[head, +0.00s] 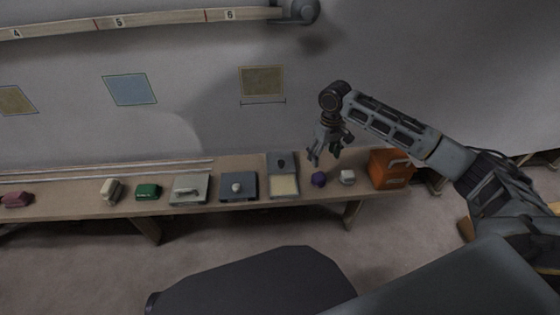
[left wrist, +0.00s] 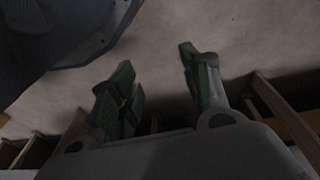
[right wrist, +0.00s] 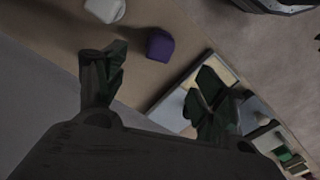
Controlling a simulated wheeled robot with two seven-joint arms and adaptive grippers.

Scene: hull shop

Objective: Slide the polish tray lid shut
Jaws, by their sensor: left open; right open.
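The polish tray (head: 284,198) is a grey tray on the bench. Its grey lid (head: 281,159) with a dark knob covers the back part, and a cream inside shows at the front, so it stands partly open. My right gripper (head: 323,154) is open and empty, above the bench to the right of the tray and apart from it. In the right wrist view the tray shows beyond my right fingers (right wrist: 155,90), which hide part of it. My left gripper (left wrist: 158,85) is open and empty over the floor; the head view does not show it.
A purple block (head: 319,179), a white block (head: 347,177) and an orange cabinet (head: 389,169) stand right of the tray. A dark box with a pale knob (head: 238,187) and a light grey handled box (head: 190,189) stand to its left. The wall is close behind.

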